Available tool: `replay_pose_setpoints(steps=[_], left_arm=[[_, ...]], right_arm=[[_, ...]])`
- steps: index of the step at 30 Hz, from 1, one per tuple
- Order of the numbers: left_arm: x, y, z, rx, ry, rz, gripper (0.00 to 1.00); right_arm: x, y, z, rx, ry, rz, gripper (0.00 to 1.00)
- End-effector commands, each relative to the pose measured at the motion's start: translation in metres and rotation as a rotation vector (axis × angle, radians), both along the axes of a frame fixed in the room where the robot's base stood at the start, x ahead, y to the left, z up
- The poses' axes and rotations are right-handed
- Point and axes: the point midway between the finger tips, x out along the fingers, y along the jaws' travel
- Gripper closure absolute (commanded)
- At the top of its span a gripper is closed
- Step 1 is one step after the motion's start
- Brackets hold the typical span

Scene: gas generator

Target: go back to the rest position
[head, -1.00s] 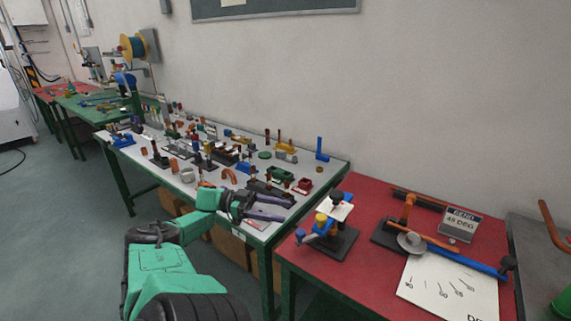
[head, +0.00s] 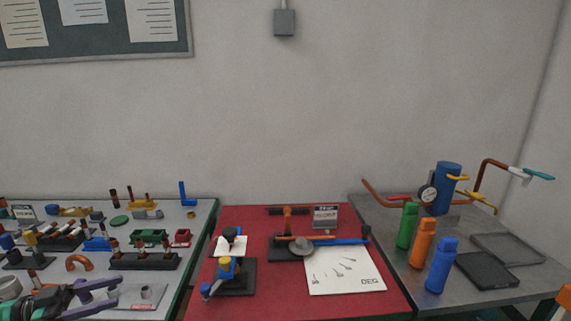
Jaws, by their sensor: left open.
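My left gripper (head: 103,292) is at the lower left, over the front of the white-topped table (head: 199,214). Its two purple fingers are spread apart with nothing between them. A small grey cylinder on a plate (head: 146,292) lies just right of the fingertips.
The red table (head: 262,299) in the middle holds a bending tool (head: 302,249), a white angle sheet (head: 345,271) and a small blue-and-yellow device (head: 228,273). The grey table at right holds green (head: 407,226), orange (head: 422,243) and blue bottles (head: 441,266) and a blue cylinder with a gauge (head: 447,187).

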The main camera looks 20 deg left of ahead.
Motion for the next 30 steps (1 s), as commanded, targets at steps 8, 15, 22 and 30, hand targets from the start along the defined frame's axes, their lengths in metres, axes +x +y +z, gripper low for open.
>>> replay_pose_setpoints(steps=[8,15,22,30], left_arm=[[-0.029,-0.001,-0.036,-0.115,0.0,0.09,0.31],[-0.068,-0.013,-0.086,-0.274,0.001,0.216,0.31],[-0.101,-0.037,-0.142,-0.42,0.013,0.376,0.31],[-0.062,0.0,-0.258,-0.016,0.258,0.7,0.31]], right_arm=[[0.009,-0.007,0.001,-0.01,-0.012,0.002,0.5],[0.014,-0.014,0.002,-0.019,-0.022,0.0,0.5],[0.012,-0.013,0.002,-0.018,-0.018,0.0,0.5],[0.009,-0.01,0.001,-0.013,-0.014,0.001,0.5]])
